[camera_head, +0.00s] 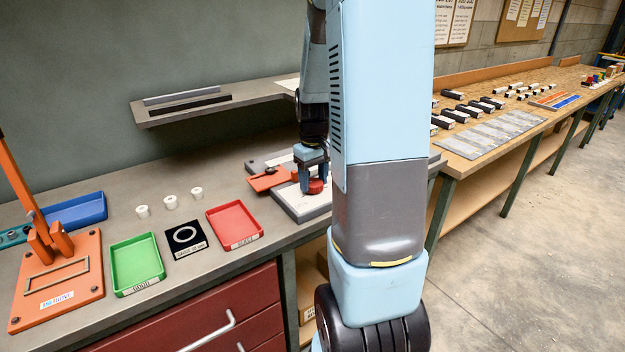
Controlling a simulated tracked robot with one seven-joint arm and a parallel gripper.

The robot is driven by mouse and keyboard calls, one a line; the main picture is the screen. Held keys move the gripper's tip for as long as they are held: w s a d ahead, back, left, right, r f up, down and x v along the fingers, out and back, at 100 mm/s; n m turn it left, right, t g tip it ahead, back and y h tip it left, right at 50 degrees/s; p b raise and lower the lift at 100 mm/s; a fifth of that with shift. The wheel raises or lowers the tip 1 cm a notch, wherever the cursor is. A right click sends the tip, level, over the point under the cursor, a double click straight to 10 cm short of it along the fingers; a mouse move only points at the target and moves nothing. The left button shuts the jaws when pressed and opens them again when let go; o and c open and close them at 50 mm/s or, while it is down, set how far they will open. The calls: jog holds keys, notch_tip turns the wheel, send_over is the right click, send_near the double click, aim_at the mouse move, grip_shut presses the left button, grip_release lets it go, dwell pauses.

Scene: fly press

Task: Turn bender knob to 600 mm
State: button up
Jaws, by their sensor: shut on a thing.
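The bender (301,208) is a grey block with a pale top at the right end of the grey bench. A red knob (317,187) sits on its top. My gripper (312,188) points down at the bender and is shut on the red knob, its fingers beside it. An orange flat part (268,180) lies just left of the knob. The scale marks and the knob's pointer are too small to read, and my arm hides the bender's right side.
A red tray (235,226), a green tray (138,265), a black ring gauge plate (185,236) and white rings (170,202) stand left on the bench. An orange press (60,278) stands far left. A shelf (215,102) overhangs behind.

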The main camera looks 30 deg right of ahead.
aim_at(313, 182)
jog(key=m, duration=0.4)
jog(key=shift+m, duration=0.3)
jog(key=m, duration=0.3)
jog(key=shift+m, duration=0.3)
jog(key=m, duration=0.3)
jog(key=shift+m, duration=0.3)
jog(key=shift+a+m, duration=0.1)
jog(key=shift+m, duration=1.7)
jog(key=o, duration=1)
jog(key=shift+o, duration=0.2)
notch_tip(313, 182, up, 14)
jog(key=shift+f, duration=0.15)
